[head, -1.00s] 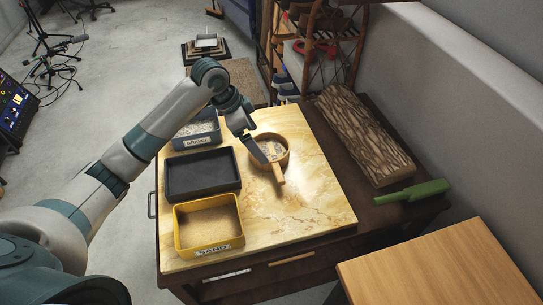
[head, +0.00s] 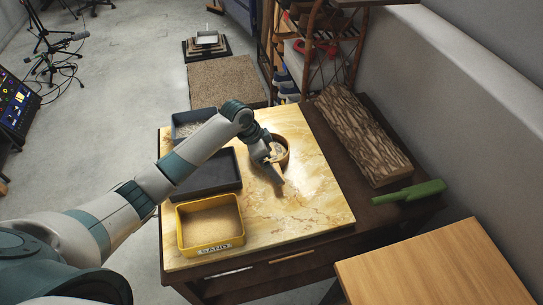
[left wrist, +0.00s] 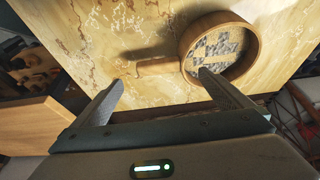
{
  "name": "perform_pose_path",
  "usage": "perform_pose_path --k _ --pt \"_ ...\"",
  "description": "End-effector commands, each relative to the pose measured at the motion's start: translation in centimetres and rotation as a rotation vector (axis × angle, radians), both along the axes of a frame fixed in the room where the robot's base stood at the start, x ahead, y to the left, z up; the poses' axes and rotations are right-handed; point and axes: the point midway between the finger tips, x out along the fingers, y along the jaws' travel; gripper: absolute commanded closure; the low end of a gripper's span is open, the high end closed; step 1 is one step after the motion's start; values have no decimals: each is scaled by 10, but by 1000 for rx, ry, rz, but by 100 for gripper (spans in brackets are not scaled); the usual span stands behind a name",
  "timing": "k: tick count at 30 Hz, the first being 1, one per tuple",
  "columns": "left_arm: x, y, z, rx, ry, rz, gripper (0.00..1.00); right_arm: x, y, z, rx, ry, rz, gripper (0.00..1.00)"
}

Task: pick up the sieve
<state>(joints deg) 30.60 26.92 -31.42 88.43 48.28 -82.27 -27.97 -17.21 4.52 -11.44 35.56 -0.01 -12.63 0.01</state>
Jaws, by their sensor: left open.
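The sieve (head: 287,151) is a round wooden ring with a mesh bottom and a straight wooden handle. It lies on the pale marbled board in the head view, partly hidden by my left gripper. In the left wrist view the sieve's ring (left wrist: 252,40) is at upper right, with its handle (left wrist: 158,67) pointing left. My left gripper (head: 276,174) is open and empty, over the handle side of the sieve. In the left wrist view the gripper's fingertips (left wrist: 160,76) are spread wide; the right one overlaps the ring in the picture. Contact cannot be told. My right gripper is not in view.
A yellow sand tray (head: 211,246), a dark tray (head: 228,183) and a gravel tray (head: 183,117) stand left of the sieve, partly under my arm. A bark-covered slab (head: 362,135) and a green tool (head: 410,193) lie at right. The board's front right is clear.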

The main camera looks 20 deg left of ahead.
Motion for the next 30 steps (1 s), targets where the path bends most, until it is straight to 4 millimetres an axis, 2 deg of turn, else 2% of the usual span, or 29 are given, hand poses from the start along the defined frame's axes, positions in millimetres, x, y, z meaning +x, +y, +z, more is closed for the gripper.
perform_pose_path --k 14,21,25,30 --pt "1 -2 -5 -1 2 0 2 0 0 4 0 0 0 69" --pt "7 -7 -27 -1 3 1 2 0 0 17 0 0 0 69" --pt "10 -11 -41 -1 2 0 2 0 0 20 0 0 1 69" --pt "12 -13 -50 1 -1 0 2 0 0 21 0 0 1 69"
